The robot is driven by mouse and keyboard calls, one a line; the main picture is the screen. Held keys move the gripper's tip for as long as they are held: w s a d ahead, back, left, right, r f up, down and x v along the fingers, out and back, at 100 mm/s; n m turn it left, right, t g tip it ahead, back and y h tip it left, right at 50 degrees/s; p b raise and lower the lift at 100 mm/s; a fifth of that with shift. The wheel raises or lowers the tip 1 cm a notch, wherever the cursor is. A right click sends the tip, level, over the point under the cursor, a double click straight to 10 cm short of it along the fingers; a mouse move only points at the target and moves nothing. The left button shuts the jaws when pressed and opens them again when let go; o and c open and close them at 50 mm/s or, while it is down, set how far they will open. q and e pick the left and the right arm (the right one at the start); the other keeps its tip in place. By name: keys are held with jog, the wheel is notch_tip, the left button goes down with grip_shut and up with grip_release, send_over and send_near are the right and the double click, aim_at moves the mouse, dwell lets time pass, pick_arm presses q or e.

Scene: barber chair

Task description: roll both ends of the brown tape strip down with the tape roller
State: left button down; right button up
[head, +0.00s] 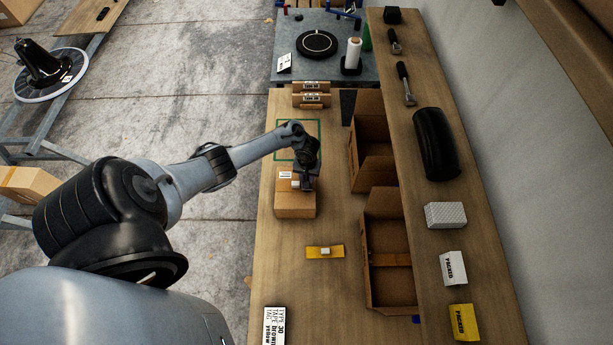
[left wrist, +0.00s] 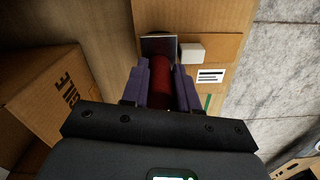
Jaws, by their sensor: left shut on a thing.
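A closed brown carton (head: 295,207) with a white label stands on the wooden bench in the head view. The brown tape strip (left wrist: 222,46) lies across its top in the left wrist view. My left gripper (head: 305,177) is over the carton, shut on the red handle of the tape roller (left wrist: 161,86). The roller's dark, flat-looking head (left wrist: 158,46) is at the strip, hiding part of it. I cannot tell whether it presses on the tape. A small white block (left wrist: 192,53) sits beside the head, at the strip. My right gripper is not in view.
Open cartons (head: 388,254) stand right of the closed carton. A type card (head: 273,326) lies at the bench's front. A raised shelf (head: 415,195) runs along the right.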

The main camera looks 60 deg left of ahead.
pick_arm(q)
jog(key=shift+w+d, duration=0.15)
jog(key=shift+w, duration=0.1)
jog(key=shift+w+d, duration=0.25)
jog(key=shift+w, duration=0.25)
jog(key=c, duration=1.9)
grip_release()
jog(key=shift+w+d, duration=0.1)
jog(key=shift+w, duration=0.05)
jog(key=shift+o, duration=0.2)
notch_tip(320, 180, up, 3)
jog(key=p, duration=0.3)
jog(key=shift+d+r, duration=0.1)
grip_shut()
notch_tip(320, 180, up, 3)
jog(key=p, duration=0.3)
